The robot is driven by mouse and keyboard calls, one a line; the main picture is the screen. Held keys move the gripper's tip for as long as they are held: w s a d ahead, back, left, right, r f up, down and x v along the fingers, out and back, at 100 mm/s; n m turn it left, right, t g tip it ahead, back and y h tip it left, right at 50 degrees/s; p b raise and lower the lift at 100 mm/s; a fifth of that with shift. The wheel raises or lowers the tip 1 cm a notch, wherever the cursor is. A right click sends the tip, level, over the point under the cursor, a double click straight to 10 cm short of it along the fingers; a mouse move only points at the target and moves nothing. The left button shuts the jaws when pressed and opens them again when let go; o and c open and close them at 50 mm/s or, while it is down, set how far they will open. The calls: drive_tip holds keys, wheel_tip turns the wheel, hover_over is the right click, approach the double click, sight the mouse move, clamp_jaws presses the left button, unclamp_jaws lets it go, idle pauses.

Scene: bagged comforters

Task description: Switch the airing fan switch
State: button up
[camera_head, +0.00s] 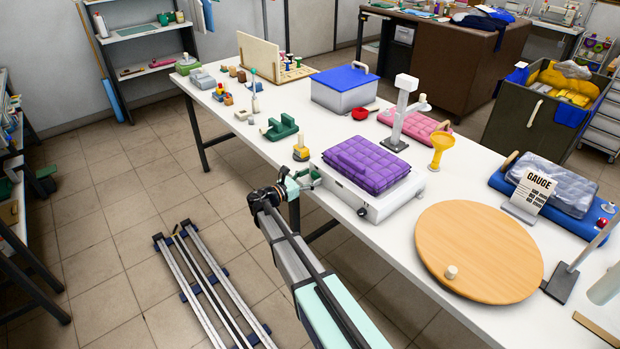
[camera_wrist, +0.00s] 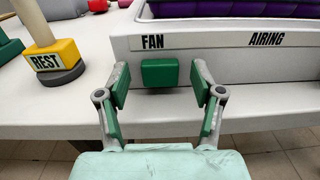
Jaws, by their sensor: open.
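The fan switch (camera_wrist: 160,72) is a green block on the front face of a white airing unit (camera_wrist: 220,70), under the label FAN; AIRING is printed further right. In the head view the airing unit (camera_head: 385,207) stands at the table's near edge with a purple quilted comforter (camera_head: 367,163) on top. My gripper (camera_wrist: 160,82) is open and empty. Its green-padded fingers appear to the left and right of the switch in the wrist view; whether they touch it I cannot tell. The head view shows my gripper (camera_head: 302,180) at the unit's left front, largely hiding the switch.
A yellow block marked REST with a wooden post (camera_wrist: 55,52) stands left of the unit. A round wooden board (camera_head: 480,255) lies to the right. A blue-lidded box (camera_head: 343,92), a yellow funnel (camera_head: 441,150) and a white stand (camera_head: 402,115) are behind.

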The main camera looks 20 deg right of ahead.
drive_tip(key=c, duration=1.2)
drive_tip(key=shift+o, duration=0.3)
drive_tip(key=shift+w+a+f+m+g, duration=0.15)
drive_tip(key=shift+w+m+g, duration=0.15)
drive_tip(key=shift+g, duration=0.2)
drive_tip(key=shift+r+m+g+h+b, duration=0.2)
drive_tip(key=shift+m+g+h+b, duration=0.25)
drive_tip(key=shift+g, duration=0.25)
drive_tip(key=shift+s, duration=0.1)
drive_tip(key=o, duration=1.1)
drive_tip(key=shift+o, duration=0.2)
drive_tip(key=v, duration=1.2)
